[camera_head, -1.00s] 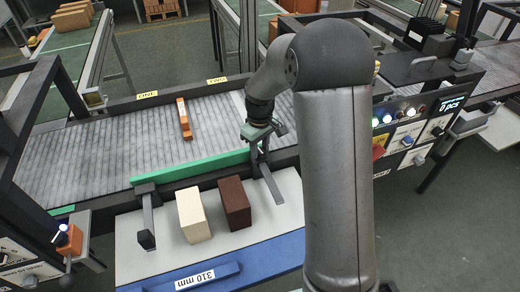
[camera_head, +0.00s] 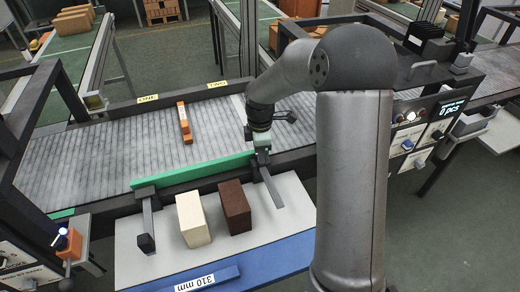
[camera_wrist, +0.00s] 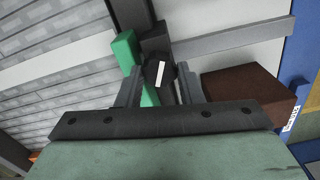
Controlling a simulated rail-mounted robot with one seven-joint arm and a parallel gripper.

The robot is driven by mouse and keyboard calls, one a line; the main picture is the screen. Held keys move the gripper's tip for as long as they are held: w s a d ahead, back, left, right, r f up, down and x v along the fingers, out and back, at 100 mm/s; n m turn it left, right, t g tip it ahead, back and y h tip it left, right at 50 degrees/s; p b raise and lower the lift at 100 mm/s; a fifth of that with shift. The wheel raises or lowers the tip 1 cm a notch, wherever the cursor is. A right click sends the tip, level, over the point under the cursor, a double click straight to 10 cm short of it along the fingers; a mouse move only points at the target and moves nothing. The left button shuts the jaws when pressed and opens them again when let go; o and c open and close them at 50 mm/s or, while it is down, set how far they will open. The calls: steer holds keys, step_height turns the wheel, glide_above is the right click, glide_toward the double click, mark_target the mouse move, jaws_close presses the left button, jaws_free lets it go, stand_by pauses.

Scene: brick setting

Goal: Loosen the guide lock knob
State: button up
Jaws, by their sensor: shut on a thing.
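The guide lock knob (camera_wrist: 152,72) is a dark round knob with a white stripe, seen in the wrist view on a dark block by the green guide. My gripper (camera_wrist: 160,76) is shut on it, with one finger on each side. The stripe stands nearly upright in that view. In the head view my gripper (camera_head: 261,154) is at the right end of the green guide rail (camera_head: 195,172), and it hides the knob. The green guide (camera_wrist: 126,48) also shows in the wrist view, beside the knob.
A cream block (camera_head: 194,220) and a dark brown block (camera_head: 235,207) stand on the pale plate in front of the guide. An orange piece (camera_head: 184,122) lies on the roller conveyor (camera_head: 90,150). A control panel (camera_head: 425,125) is at the right. A metal bar (camera_head: 270,187) runs below my gripper.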

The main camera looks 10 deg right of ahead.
steer(key=shift+r+n+p, duration=0.1)
steer(key=shift+n+p, duration=0.6)
steer(key=shift+n, duration=1.5)
steer(key=o, duration=1)
steer(key=shift+c, duration=0.2)
step_height(320, 180, up, 17)
steer(key=b, duration=0.1)
steer(key=shift+r, duration=0.15)
steer(key=s+f+m, duration=0.3)
steer(key=s+m, duration=0.7)
steer(key=s, duration=0.4)
steer(key=s+f+m, duration=0.4)
steer(key=s+m, duration=0.7)
steer(key=s, duration=0.2)
steer(key=shift+s+f+t, duration=0.3)
steer(key=shift+s, duration=0.05)
